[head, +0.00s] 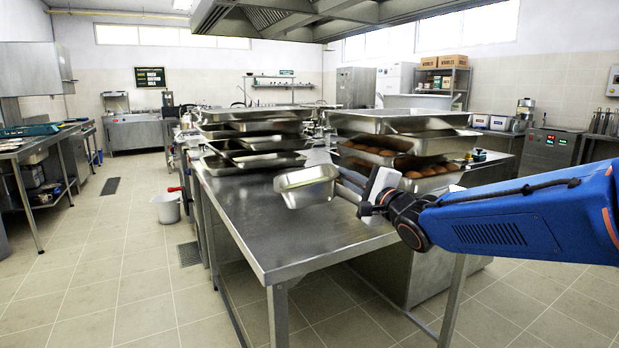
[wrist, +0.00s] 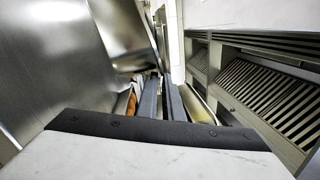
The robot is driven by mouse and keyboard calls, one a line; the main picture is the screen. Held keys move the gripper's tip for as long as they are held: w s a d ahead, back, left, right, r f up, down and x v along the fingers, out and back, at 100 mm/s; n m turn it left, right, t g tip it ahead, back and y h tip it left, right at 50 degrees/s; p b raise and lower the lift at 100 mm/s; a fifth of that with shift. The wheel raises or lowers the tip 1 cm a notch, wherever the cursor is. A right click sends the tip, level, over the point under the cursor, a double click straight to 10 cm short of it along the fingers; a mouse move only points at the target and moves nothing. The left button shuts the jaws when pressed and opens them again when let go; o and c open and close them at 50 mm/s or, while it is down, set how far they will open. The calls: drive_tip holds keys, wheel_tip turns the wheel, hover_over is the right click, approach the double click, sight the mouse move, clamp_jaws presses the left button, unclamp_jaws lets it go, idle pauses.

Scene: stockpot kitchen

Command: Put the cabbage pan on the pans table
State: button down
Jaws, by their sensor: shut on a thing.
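My gripper (head: 345,186) is shut on a small rectangular steel pan (head: 308,190), at the pan's right side. The pan looks tilted and appears above the steel table (head: 300,240), which bears stacks of trays. I cannot tell the exact gap beneath it. No cabbage can be made out in the pan, so I cannot confirm it is the cabbage pan. In the wrist view the two dark fingers (wrist: 161,98) are close together, with shiny metal surfaces to their left.
Stacked empty steel trays (head: 252,141) stand at the table's back left. Stacked trays with brown round food (head: 400,165) stand at the right, close behind my gripper. The table's front is bare. A white bucket (head: 166,207) stands on the floor at left.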

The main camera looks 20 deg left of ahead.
drive_tip(key=shift+m+t, duration=0.3)
drive_tip(key=shift+m, duration=0.3)
drive_tip(key=f, duration=0.6)
drive_tip(key=d+f, duration=0.1)
drive_tip(key=f, duration=0.3)
drive_tip(key=shift+s, duration=0.25)
drive_tip(key=c, duration=1.9)
unclamp_jaws()
drive_tip(key=shift+f, duration=0.1)
drive_tip(key=shift+c, duration=0.2)
drive_tip(key=v, duration=1.2)
